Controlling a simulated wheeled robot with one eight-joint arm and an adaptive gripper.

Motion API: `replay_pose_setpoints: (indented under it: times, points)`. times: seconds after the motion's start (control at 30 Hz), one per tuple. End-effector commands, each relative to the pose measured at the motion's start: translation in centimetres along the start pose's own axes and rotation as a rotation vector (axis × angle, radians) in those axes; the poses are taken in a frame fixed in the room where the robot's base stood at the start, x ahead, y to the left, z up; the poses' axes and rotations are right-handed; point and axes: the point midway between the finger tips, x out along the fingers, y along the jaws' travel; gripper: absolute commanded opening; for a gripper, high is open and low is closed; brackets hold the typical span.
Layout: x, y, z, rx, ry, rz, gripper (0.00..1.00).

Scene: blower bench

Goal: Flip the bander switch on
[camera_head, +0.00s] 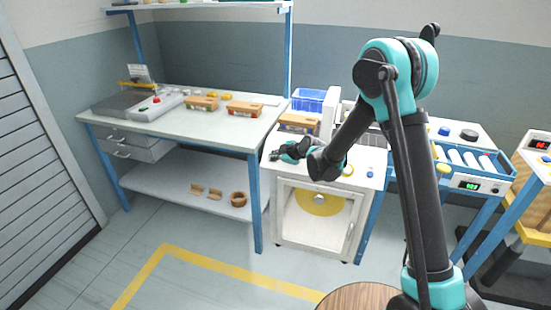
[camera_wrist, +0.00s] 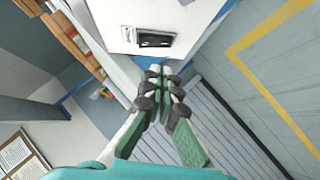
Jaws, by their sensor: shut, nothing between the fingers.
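The white machine (camera_head: 277,215), which I take to be the bander, stands in the middle of the head view, with a window showing a yellow disc (camera_head: 318,200). In the wrist view, a black rocker switch (camera_wrist: 155,40) sits on a white surface (camera_wrist: 120,15). My gripper (camera_head: 275,156) is over the left front of the machine's top; in the wrist view its fingertips (camera_wrist: 161,70) are together, empty, just below the switch in the picture. Whether they touch it is unclear. The switch's position cannot be told. In the head view my gripper hides that spot.
A workbench (camera_head: 190,125) with brown boxes (camera_head: 244,108) stands left of the machine. A blue bin (camera_head: 308,98) is behind it. A yellow button (camera_head: 347,170) and blue button (camera_head: 370,174) are on its top, to the right. Marked floor (camera_head: 200,275) in front is clear.

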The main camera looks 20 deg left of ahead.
Motion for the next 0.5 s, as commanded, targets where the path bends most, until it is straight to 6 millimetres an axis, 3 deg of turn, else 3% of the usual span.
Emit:
replay_pose_setpoints:
  times: [0.1,0.5]
  points:
    - [-1.1,-0.1,-1.6,0.0,-0.002,0.0,0.0]
    - [-8.6,-1.3,-1.2,0.002,-0.003,0.002,0.0]
